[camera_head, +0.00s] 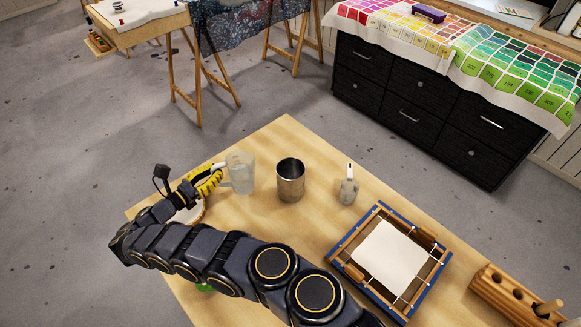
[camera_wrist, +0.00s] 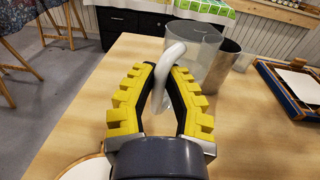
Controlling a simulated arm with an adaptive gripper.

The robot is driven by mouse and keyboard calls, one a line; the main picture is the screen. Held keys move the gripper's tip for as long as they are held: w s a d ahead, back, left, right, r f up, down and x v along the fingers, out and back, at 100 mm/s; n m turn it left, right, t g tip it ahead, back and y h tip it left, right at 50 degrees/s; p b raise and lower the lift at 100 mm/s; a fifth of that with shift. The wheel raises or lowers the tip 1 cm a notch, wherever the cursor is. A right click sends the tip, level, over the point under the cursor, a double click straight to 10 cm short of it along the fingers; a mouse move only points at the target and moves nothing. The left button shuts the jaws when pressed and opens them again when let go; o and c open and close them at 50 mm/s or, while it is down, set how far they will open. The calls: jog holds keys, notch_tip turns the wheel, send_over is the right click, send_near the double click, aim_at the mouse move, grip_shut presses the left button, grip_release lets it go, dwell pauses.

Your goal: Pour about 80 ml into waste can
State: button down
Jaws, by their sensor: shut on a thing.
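A clear jug (camera_head: 241,171) with a white handle stands at the left of the wooden table in the head view. My gripper (camera_head: 215,176) is shut on the jug's handle. In the wrist view the yellow fingers (camera_wrist: 163,75) close around the white handle (camera_wrist: 172,62), and the clear jug body (camera_wrist: 196,48) is just beyond. The jug looks upright; I cannot tell whether it touches the table or how much liquid is in it. The waste can, a metal cylinder (camera_head: 290,183), stands open and upright right of the jug. It also shows partly behind the jug in the wrist view (camera_wrist: 222,68).
A blue-edged frame with white cloth (camera_head: 372,293) and a wooden rack (camera_head: 505,296) lie farther right. Bare table lies between jug and can.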

jog(key=s+f, duration=0.1)
jog(key=s+a+f, duration=0.1)
jog(key=shift+s+a+f+y, duration=0.1)
jog(key=shift+s+f+y, duration=0.1)
jog(key=shift+f+y, duration=0.1)
jog(key=shift+s, duration=0.15)
jog(key=shift+w+d+r+m+g+y, duration=0.6)
jog(key=shift+d+r+m+g, duration=0.4)
jog(key=shift+r, duration=0.75)
jog(key=m+g+y+p, duration=0.2)
jog(key=g+y+p, duration=0.1)
jog(key=y, duration=0.1)
send_near(250, 156)
jog(key=shift+x, duration=2.45)
jog(key=shift+y+p, duration=0.3)
jog(key=shift+p, duration=0.05)
jog(key=shift+w+d+r+m+g+y+p, duration=0.1)
jog(key=shift+d+r+m+g+y+p, duration=0.2)
jog(key=shift+p, duration=0.6)
jog(key=shift+w+d+r+m+y+p, duration=0.1)
jog(key=shift+d+y+p, duration=0.3)
jog(key=shift+p, duration=0.5)
